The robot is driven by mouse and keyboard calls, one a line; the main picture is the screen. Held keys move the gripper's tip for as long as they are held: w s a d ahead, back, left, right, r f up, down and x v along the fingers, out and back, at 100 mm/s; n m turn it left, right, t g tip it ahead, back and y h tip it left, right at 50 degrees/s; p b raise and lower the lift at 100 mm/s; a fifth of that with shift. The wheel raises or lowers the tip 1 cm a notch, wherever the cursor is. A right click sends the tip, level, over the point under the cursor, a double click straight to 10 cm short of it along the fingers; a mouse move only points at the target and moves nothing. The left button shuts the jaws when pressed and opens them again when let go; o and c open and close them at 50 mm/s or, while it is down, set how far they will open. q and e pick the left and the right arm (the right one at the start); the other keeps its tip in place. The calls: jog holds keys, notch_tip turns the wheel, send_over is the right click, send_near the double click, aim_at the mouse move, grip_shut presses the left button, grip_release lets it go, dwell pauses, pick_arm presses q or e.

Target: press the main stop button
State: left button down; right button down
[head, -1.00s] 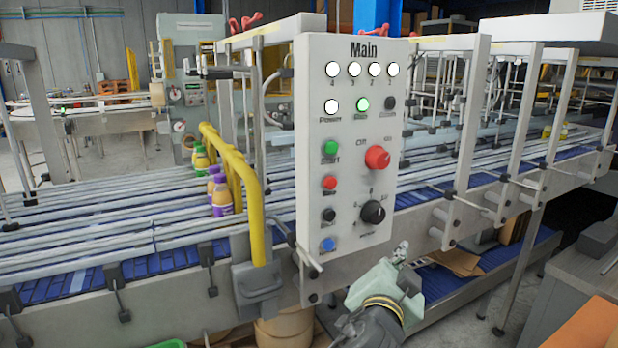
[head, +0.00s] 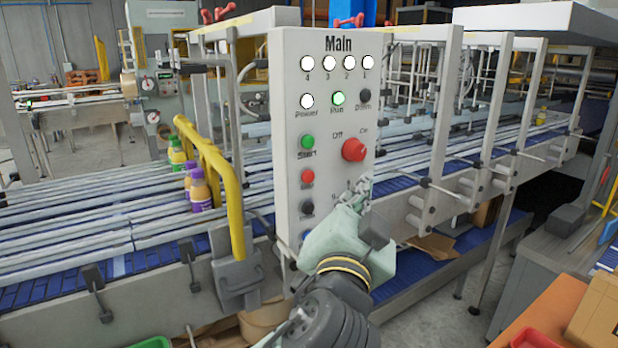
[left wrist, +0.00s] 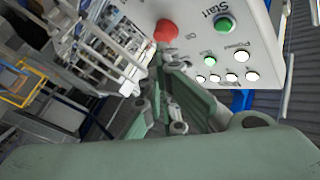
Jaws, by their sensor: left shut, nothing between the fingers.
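The main control panel (head: 335,115) is a light grey box headed "Main". The stop button (head: 307,176) is a small red button in its left column, just under the green start button (head: 307,142). My left gripper (head: 360,190) is shut and empty. In the head view it appears in front of the panel's lower right, right of and slightly below the stop button, hiding the lower knob. Contact with the panel cannot be told. The left wrist view shows the gripper (left wrist: 165,85), a green start button (left wrist: 225,24) and red knob (left wrist: 166,32); the stop button is not visible there.
A large red off/on knob (head: 354,149) sits right of the start button. The green run lamp (head: 338,98) is lit. A yellow guard rail (head: 228,190) stands left of the panel. Bottles (head: 198,188) stand on the conveyor behind it.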

aim_at(308, 176)
pick_arm(q)
jog(key=w+a, duration=0.5)
jog(key=w, duration=0.2)
dwell(0.3)
jog(key=shift+w+a, duration=0.1)
jog(key=shift+a, duration=0.05)
dwell(1.2)
jog(key=shift+w+a, duration=0.15)
jog(key=shift+w, duration=0.05)
jog(key=shift+w+a, duration=0.35)
jog(key=shift+w, duration=0.1)
dwell(0.8)
jog(key=shift+s+d, duration=0.1)
dwell(0.4)
jog(key=shift+s+d, duration=0.45)
jog(key=shift+s, duration=0.2)
